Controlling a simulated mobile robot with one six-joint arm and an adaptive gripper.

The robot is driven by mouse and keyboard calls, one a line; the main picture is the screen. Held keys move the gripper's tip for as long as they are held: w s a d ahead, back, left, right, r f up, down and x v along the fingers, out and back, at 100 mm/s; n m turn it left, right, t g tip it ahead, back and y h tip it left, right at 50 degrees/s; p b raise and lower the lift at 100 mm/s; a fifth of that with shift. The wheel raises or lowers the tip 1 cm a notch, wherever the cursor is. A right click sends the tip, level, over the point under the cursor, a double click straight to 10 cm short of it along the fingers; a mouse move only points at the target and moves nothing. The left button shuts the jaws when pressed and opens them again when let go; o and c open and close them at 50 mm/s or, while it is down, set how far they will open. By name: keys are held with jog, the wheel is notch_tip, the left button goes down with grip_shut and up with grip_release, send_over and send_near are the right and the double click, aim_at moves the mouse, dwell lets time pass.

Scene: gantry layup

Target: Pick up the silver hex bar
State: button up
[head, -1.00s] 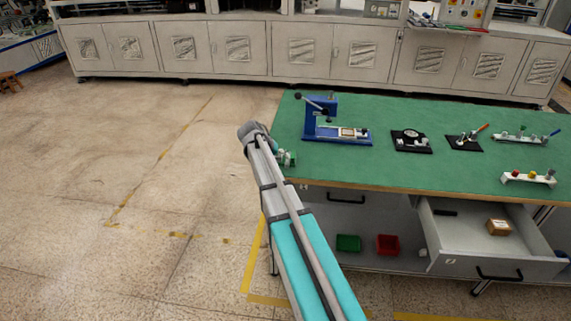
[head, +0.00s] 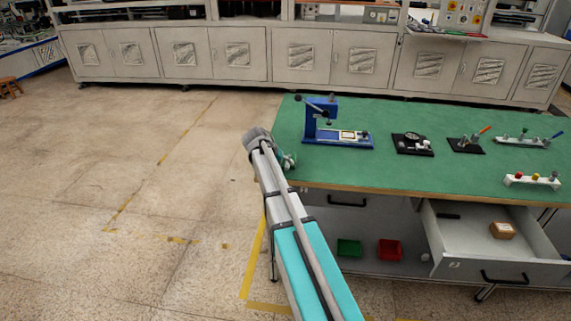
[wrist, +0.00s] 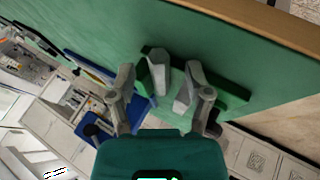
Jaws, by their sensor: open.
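Behind the fingers is the green bench top (wrist: 105,30), with dark green shapes close to the fingers that I cannot identify. In the head view my gripper (head: 287,161) is small and partly hidden behind my arm, at the left edge of the green bench (head: 400,178).
A blue press (head: 320,125) stands at the bench's back left. Black-based fixtures (head: 412,144) and a white stand with coloured knobs (head: 532,180) are further right. An open drawer (head: 480,245) holds a small brown box (head: 502,230). Green (head: 349,249) and red (head: 390,250) bins sit below.

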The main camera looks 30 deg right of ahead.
grip_shut()
jog(key=shift+r, duration=0.2)
dwell(0.4)
notch_tip(320, 180, up, 3)
jog(key=p, duration=0.3)
jog(key=s+r+p, duration=0.9)
jog(key=s+p, duration=0.1)
jog(key=s, duration=0.4)
jog(key=shift+a+r, duration=0.15)
jog(key=shift+r, duration=0.15)
